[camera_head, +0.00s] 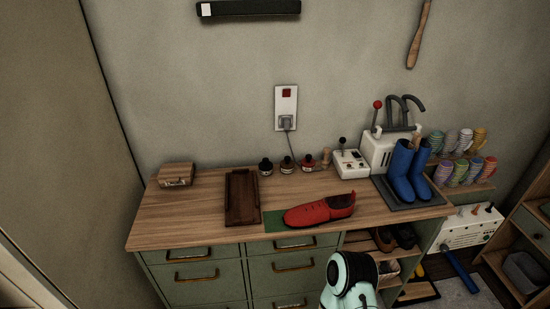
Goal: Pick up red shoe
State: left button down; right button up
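A red shoe (320,209) lies on a green mat (275,222) near the front edge of the wooden bench top (190,219). Its toe points left and its heel is to the right. A mint-green and black part of my own arm shows at the bottom, below the bench front and apart from the shoe. No fingertips of either gripper are in view.
A dark wooden tray (229,198) lies left of the shoe. Small bottles (287,165) stand behind it. A white device (351,164) and blue boots (401,172) stand to the right. A small wooden box (176,175) sits at the left. The front left bench top is clear.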

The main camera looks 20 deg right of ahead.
aim_at(320, 207)
jog(key=z, duration=1.4)
jog(key=u, duration=0.4)
jog(key=l+u, duration=0.15)
jog(key=u, duration=0.2)
jog(key=l+u, duration=0.1)
jog(key=u, duration=0.3)
jog(key=l+u, duration=0.1)
jog(key=u, duration=0.3)
jog(key=l+u, duration=0.35)
jog(key=l, duration=0.15)
jog(key=k+l+u, duration=0.2)
jog(key=l+u, duration=0.2)
jog(key=l, duration=0.1)
